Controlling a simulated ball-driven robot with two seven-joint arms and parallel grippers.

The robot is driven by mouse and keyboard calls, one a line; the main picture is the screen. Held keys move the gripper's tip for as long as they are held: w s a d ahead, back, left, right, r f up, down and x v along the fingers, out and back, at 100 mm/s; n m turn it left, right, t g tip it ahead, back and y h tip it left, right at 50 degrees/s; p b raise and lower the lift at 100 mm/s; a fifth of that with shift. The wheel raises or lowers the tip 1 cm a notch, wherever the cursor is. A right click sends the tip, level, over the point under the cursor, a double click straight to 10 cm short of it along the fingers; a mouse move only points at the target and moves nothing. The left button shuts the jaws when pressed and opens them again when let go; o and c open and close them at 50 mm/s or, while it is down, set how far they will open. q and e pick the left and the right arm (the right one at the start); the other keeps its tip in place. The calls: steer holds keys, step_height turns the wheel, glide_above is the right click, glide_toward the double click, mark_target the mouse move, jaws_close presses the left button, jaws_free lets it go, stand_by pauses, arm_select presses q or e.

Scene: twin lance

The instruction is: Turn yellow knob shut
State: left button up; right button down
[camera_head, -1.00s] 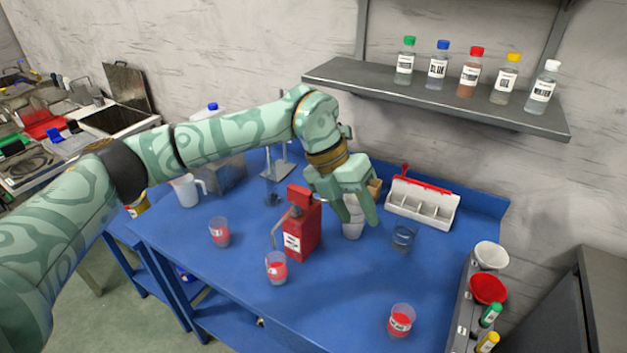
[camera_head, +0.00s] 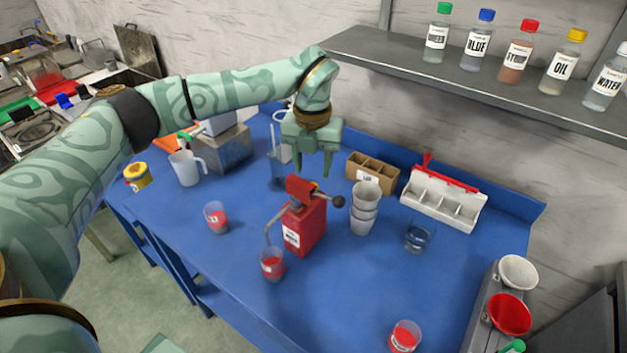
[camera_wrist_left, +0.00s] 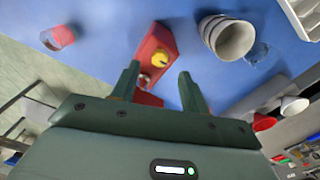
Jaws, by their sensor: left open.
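A red dispenser (camera_head: 304,226) with a black-ended side handle stands near the middle of the blue table. In the left wrist view, the yellow knob (camera_wrist_left: 158,59) shows on the red body, just beyond my fingertips. I cannot make out the knob in the head view, nor tell how far it is turned. My left gripper (camera_head: 313,172) is open and empty, pointing down above and behind the dispenser. Its two fingers (camera_wrist_left: 158,78) also show apart in the left wrist view, with no contact visible. My right gripper is not in view.
A stack of white cups (camera_head: 363,222) stands right of the dispenser, and a cup of red liquid (camera_head: 271,264) sits before it. A brown divided box (camera_head: 372,173) and a white rack (camera_head: 440,200) are behind. A bottle shelf (camera_head: 470,80) juts from the wall.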

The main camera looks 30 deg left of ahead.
arm_select(q)
step_height(320, 180, down, 4)
steer(key=shift+s+f, duration=0.1)
steer(key=shift+f, duration=0.2)
jaws_close()
